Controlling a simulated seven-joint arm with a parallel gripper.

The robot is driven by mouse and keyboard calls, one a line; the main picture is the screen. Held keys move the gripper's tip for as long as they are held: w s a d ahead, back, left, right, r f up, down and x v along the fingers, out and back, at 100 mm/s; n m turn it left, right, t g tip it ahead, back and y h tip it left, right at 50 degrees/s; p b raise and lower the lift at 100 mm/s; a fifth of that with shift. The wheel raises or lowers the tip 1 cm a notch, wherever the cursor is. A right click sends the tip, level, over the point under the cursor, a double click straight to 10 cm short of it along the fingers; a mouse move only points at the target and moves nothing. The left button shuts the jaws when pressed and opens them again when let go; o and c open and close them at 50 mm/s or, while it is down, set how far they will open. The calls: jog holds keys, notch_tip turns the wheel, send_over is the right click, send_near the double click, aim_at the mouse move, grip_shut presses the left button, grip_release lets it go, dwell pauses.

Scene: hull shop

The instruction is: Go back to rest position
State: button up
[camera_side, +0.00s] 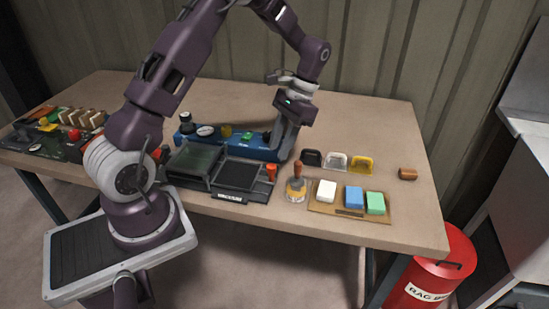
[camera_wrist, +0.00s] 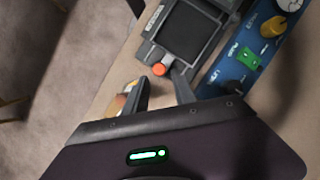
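My gripper (camera_side: 283,152) hangs from my bent arm over the middle of the table, pointing down at the right end of the blue panel (camera_side: 222,141). In the wrist view my gripper (camera_wrist: 160,78) shows two dark fingers with a gap between them, and nothing is held. An orange-red knob (camera_wrist: 159,69) appears just beyond the fingertips, at the corner of a dark tray (camera_wrist: 186,33). The blue panel with a green switch (camera_wrist: 248,58) lies to the right of the fingers. In the side view I cannot tell whether the fingertips touch the panel.
A board (camera_side: 349,212) with white, blue and green blocks lies at the front right. A brush-like tool (camera_side: 297,185) stands beside it. The table's back right (camera_side: 370,125) is clear. A red bin (camera_side: 432,272) stands on the floor.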

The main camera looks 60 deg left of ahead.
jog(key=shift+v, duration=0.85)
jog(key=s+d+r+t, duration=0.2)
jog(key=s+d+r, duration=0.2)
jog(key=r, duration=0.3)
jog(key=s+d+r+t, duration=0.3)
jog(key=d+r, duration=0.1)
jog(key=r, duration=0.4)
jog(key=s+d+r+t, duration=0.1)
jog(key=s+d+t, duration=0.1)
jog(key=s, duration=0.5)
jog(key=s+d+r+t, duration=0.1)
jog(key=s+d+t, duration=0.2)
jog(key=s, duration=0.3)
jog(key=shift+s+d, duration=0.25)
jog(key=shift+s, duration=0.1)
